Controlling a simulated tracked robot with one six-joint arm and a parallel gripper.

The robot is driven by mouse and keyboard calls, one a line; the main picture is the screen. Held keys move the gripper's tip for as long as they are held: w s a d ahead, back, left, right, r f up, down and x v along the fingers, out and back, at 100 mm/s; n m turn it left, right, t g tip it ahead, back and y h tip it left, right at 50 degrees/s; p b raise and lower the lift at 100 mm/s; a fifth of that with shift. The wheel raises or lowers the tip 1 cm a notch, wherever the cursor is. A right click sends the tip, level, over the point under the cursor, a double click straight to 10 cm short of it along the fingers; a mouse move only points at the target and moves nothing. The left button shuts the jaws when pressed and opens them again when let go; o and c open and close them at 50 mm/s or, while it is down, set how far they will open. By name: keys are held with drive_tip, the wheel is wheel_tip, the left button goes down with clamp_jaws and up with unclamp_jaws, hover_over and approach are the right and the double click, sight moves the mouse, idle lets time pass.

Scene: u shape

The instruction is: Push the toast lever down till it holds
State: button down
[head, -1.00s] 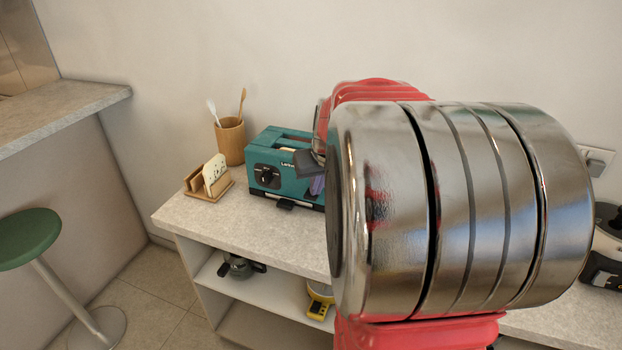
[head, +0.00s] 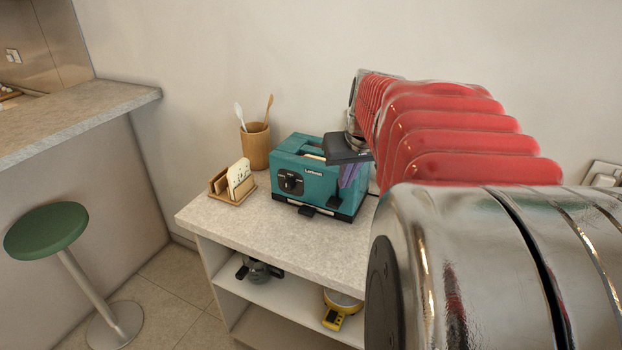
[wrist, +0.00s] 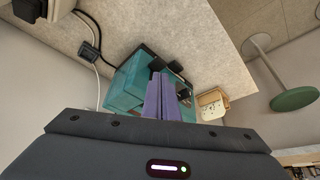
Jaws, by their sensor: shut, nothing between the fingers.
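The teal toaster (head: 312,194) stands on the shelf-unit counter, with a black dial (head: 290,182) on its front. A black tab (head: 307,211) sticks out low on the front; I cannot tell whether it is the toast lever. The toaster (wrist: 122,92) also shows in the wrist view, partly behind my gripper. My gripper (head: 347,182) has purple fingers and is at the toaster's right end in the head view. The fingers (wrist: 160,76) are shut and empty in the wrist view, pointing down toward the toaster. Contact cannot be made out.
A black plug and cable (wrist: 90,50) lie near the toaster. A yellow scale (head: 340,308) sits on the shelf below. A green stool (head: 46,230) stands left.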

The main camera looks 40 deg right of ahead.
drive_tip(key=v, duration=0.5)
idle(0.5)
drive_tip(key=s+a+f+n, duration=0.1)
drive_tip(key=s+a+f, duration=0.2)
drive_tip(key=a, duration=0.6)
drive_tip(key=s+a+f+n+y, duration=0.1)
drive_tip(key=s+a+f+n, duration=0.1)
drive_tip(key=a, duration=0.8)
drive_tip(key=s+a+f+n+t+y, duration=0.1)
drive_tip(key=s+a+f+n, duration=0.1)
drive_tip(key=a, duration=0.8)
wheel_tip(320, 180, down, 2)
drive_tip(key=shift+s+f, duration=0.2)
drive_tip(key=shift+s, duration=0.65)
